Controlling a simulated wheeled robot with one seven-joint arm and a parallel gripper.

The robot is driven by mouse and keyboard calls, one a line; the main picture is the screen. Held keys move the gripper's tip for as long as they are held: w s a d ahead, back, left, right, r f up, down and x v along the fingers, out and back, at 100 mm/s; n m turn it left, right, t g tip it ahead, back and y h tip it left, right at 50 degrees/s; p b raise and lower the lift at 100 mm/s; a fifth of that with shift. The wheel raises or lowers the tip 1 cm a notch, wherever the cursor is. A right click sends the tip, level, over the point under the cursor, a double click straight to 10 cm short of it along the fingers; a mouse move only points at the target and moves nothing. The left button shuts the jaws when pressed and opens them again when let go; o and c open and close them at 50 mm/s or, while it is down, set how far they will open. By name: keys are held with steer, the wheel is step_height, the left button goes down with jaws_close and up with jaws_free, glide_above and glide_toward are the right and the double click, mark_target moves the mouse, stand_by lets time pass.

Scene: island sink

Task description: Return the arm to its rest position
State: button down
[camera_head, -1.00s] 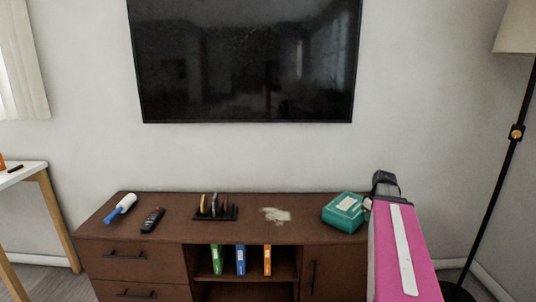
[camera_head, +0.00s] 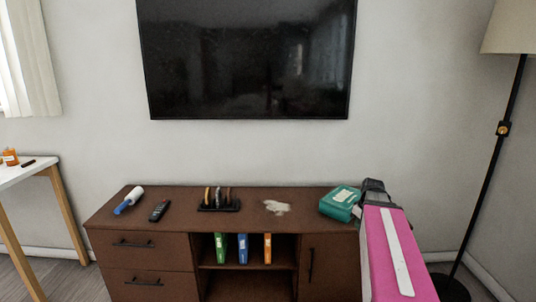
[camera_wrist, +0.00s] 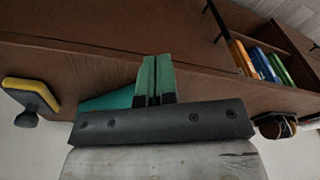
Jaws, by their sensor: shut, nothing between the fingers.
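My arm shows as a pink link (camera_head: 392,255) at the right of the head view, reaching toward the cabinet's right end. Its dark wrist is just right of the teal box (camera_head: 341,202). In the wrist view my gripper (camera_wrist: 154,62) shows two green fingers pressed together, with nothing between them. The teal box is partly hidden behind the gripper in the wrist view (camera_wrist: 103,103). I cannot tell whether the gripper touches it.
The brown cabinet (camera_head: 160,222) bears a lint roller (camera_head: 128,200), a remote (camera_head: 159,211), a rack (camera_head: 219,206) and a pale spill (camera_head: 277,207). A yellow-and-grey object (camera_wrist: 31,96) shows in the wrist view. A floor lamp (camera_head: 490,165) stands right, a white table (camera_head: 30,172) left.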

steer(key=s+a+f+m, duration=0.3)
steer(key=a+f, duration=0.3)
steer(key=a, duration=0.3)
steer(key=s+a+f+m+g+h, duration=0.1)
steer(key=s+a+f+m, duration=0.1)
steer(key=s+a+f, duration=0.3)
steer(key=a+f, duration=0.1)
steer(key=a, duration=0.2)
steer(key=shift+s+a+m, duration=0.15)
steer(key=shift+a+m, duration=0.2)
steer(key=shift+m, duration=0.05)
